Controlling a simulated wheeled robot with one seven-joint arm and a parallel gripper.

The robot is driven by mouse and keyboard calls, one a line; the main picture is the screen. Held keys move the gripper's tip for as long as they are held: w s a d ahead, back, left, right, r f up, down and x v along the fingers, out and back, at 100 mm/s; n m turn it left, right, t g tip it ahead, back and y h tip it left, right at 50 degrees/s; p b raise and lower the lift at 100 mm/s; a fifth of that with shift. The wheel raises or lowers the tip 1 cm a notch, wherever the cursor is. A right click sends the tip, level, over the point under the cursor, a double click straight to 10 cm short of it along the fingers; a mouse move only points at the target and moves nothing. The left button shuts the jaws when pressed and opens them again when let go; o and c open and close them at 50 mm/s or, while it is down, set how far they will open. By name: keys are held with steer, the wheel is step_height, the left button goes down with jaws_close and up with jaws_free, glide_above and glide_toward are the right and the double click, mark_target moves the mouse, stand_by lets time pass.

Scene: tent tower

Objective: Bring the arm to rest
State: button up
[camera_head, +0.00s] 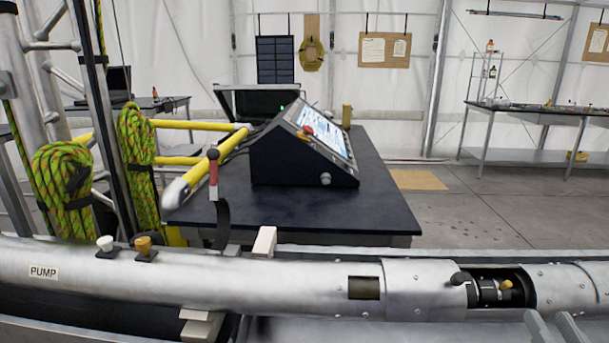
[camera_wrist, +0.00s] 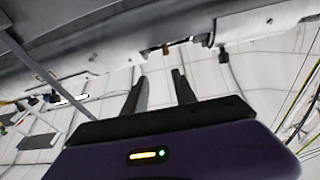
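My gripper (camera_wrist: 160,74) shows in the wrist view with its two dark fingers apart and nothing between them. Its fingertips point toward a long silver cylinder (camera_wrist: 120,58), apart from it as far as I can tell. In the head view two grey finger-like tips at the bottom right edge may be my gripper; the rest of the arm is out of view there. The silver cylinder (camera_head: 220,280) lies across the foreground, labelled PUMP at the left.
A dark table (camera_head: 385,205) behind the cylinder bears a sloped control console (camera_head: 290,158). A red-and-white handle (camera_head: 213,172) stands up near the cylinder. Coiled green ropes (camera_head: 65,190) and metal poles crowd the left. Floor at the right (camera_head: 480,210) is clear up to a workbench (camera_head: 540,110).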

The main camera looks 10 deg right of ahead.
steer(key=s+a+f+n+g+y+p, duration=0.2)
steer(key=s+a+f+y+p, duration=0.1)
steer(key=s+a, duration=0.7)
steer(key=s+a+f+n+g+y+p, duration=0.2)
steer(key=s+a+f, duration=0.4)
steer(key=s+a, duration=0.4)
steer(key=s+y+p, duration=0.1)
steer(key=p, duration=0.1)
steer(key=shift+a+y+p, duration=0.3)
steer(key=shift+a+p, duration=0.05)
steer(key=shift+a, duration=0.05)
stand_by(0.7)
